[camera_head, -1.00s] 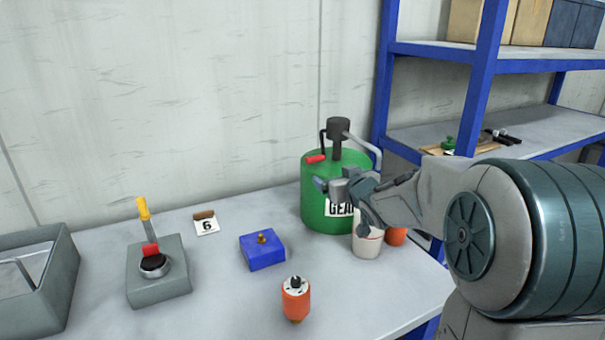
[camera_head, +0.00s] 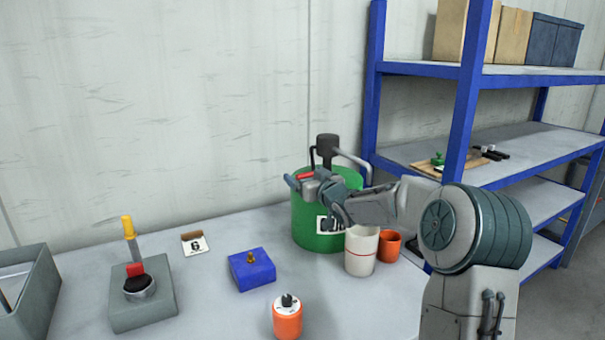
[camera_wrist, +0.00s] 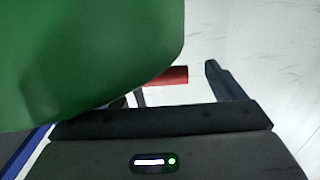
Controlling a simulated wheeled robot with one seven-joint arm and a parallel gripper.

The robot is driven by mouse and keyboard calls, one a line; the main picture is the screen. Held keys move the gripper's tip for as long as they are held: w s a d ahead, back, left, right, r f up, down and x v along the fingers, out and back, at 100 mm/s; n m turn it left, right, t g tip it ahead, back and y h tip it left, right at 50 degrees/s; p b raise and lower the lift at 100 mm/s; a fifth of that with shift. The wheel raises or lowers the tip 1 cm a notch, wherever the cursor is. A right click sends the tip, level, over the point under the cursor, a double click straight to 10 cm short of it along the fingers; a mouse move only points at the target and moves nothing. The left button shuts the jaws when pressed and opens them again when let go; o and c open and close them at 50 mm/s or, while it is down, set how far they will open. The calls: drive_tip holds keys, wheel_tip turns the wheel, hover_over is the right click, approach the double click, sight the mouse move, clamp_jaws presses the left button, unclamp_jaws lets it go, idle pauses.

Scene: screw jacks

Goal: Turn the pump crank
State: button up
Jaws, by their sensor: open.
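The green drum (camera_head: 310,235) stands at the back of the bench with a dark pump (camera_head: 327,150) on top. The pump crank is a dark bent rod (camera_head: 312,158) ending in a red grip (camera_head: 305,176). My gripper (camera_head: 299,183) is open in front of the drum's upper part, just at the red grip in the picture. In the wrist view the red grip (camera_wrist: 168,76) sticks out past the drum, left of one dark finger (camera_wrist: 226,80), with a gap between them. The other finger is not clearly visible there. I cannot tell whether anything touches.
A white cup (camera_head: 362,255) and an orange cup (camera_head: 388,246) stand right of the drum, below my arm. A blue block (camera_head: 251,270), an orange jack (camera_head: 288,320) and a grey lever base (camera_head: 145,305) stand on the bench. A blue-framed shelf (camera_head: 465,100) is at right.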

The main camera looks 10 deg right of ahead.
drive_tip(key=shift+x, duration=1.45)
drive_tip(key=c, duration=1.4)
drive_tip(key=shift+o, duration=0.2)
drive_tip(key=shift+r, duration=0.1)
drive_tip(key=shift+s+r+p, duration=0.1)
drive_tip(key=shift+s+p, duration=0.05)
drive_tip(key=shift+p, duration=0.7)
